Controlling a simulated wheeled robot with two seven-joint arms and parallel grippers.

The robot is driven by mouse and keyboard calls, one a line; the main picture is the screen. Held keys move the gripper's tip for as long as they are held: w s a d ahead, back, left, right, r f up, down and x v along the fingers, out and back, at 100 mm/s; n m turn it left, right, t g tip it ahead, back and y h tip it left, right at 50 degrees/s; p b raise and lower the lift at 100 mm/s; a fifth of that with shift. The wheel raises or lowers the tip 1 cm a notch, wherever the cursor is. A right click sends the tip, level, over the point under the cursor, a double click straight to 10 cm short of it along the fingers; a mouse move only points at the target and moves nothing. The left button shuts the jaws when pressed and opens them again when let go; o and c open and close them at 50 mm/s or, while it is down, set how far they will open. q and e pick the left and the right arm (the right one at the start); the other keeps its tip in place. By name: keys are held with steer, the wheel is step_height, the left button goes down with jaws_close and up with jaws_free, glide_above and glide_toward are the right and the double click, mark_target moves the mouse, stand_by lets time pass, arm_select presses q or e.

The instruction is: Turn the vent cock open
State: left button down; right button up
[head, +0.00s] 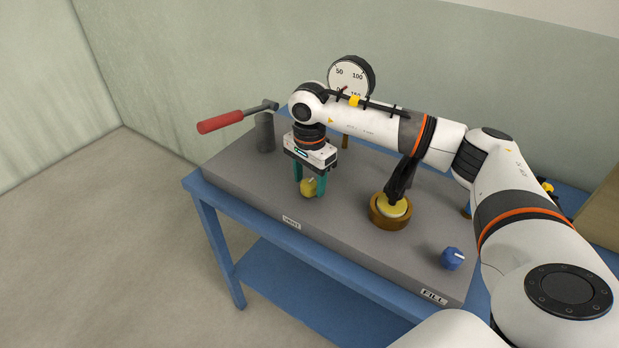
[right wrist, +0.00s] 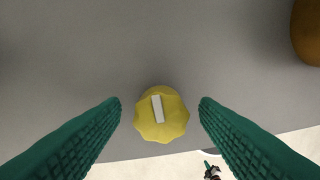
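The vent cock is a yellow knob with a white pointer bar (head: 309,187), on the front part of the grey bench top above a small label that seems to read VENT. In the right wrist view the knob (right wrist: 161,125) has a scalloped edge, and its white bar stands nearly upright in the picture, tilted slightly. My right gripper (head: 311,190) points down over the knob. Its green fingers are spread on either side, with a gap showing on both sides in the right wrist view (right wrist: 160,105). My left gripper is not seen in the head view.
Right of the knob is a brass ring with a yellow top (head: 390,211) and black handle. A blue knob (head: 452,258) sits near the FILL label. A red-handled lever (head: 220,122) stands at left, a dial gauge (head: 351,77) behind. The blue table frame (head: 225,247) edges the bench.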

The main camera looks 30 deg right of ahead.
mark_target(310, 183)
step_height(310, 183, up, 12)
steer(key=b, duration=0.1)
stand_by(0.5)
steer(key=shift+f, duration=0.1)
stand_by(0.4)
